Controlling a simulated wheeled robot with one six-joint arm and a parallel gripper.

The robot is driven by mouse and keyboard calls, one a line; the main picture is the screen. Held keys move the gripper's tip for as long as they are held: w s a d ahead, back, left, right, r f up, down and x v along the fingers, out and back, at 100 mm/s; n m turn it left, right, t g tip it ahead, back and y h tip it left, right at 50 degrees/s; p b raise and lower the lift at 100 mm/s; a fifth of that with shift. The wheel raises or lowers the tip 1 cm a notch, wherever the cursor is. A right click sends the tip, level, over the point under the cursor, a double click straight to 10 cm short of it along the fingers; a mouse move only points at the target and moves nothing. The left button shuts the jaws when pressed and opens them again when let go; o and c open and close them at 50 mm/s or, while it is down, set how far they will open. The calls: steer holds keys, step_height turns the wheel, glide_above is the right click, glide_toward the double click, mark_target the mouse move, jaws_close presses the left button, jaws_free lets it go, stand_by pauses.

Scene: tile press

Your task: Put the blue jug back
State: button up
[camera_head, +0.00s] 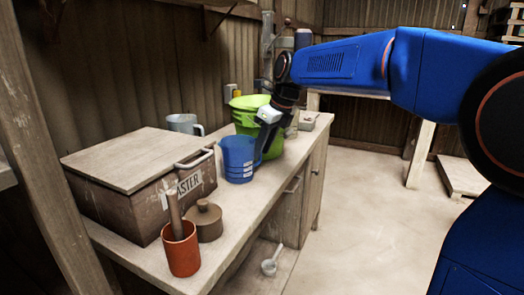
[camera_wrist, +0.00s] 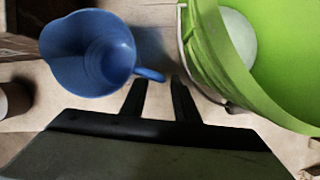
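The blue jug (camera_head: 238,158) stands upright on the wooden bench (camera_head: 262,190), in front of the green bucket. In the wrist view the jug (camera_wrist: 92,52) is at the upper left, seen from above and empty, with its handle pointing right. My gripper (camera_head: 262,150) is low at the jug's right side. In the wrist view my gripper's (camera_wrist: 158,84) two dark fingers are apart, with the handle's outer end at the gap between their tips. I cannot tell whether they touch it.
The green bucket (camera_head: 248,108) stands close behind the jug; a pale round thing shows inside it (camera_wrist: 238,38). A lidded wooden box (camera_head: 140,195), a grey mug (camera_head: 185,124), a red cup (camera_head: 181,252) and a brown lidded pot (camera_head: 205,222) are left. A white scoop (camera_head: 269,266) lies below the bench.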

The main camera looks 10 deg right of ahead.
steer(key=v, duration=1.1)
steer(key=s+d+f+n+h, duration=0.1)
steer(key=s+d+f+n, duration=0.4)
steer(key=s+f+n, duration=0.4)
steer(key=s+d+f+n+t+h, duration=0.1)
steer(key=s+d+f+n, duration=0.4)
steer(key=s+f+n, duration=0.4)
steer(key=s+d+f+n+h, duration=0.1)
steer(key=s+d+f+n, duration=0.3)
steer(key=s+f+n, duration=0.5)
steer(key=s, duration=0.5)
steer(key=shift+s+d+t, duration=0.3)
steer(key=shift+d, duration=0.1)
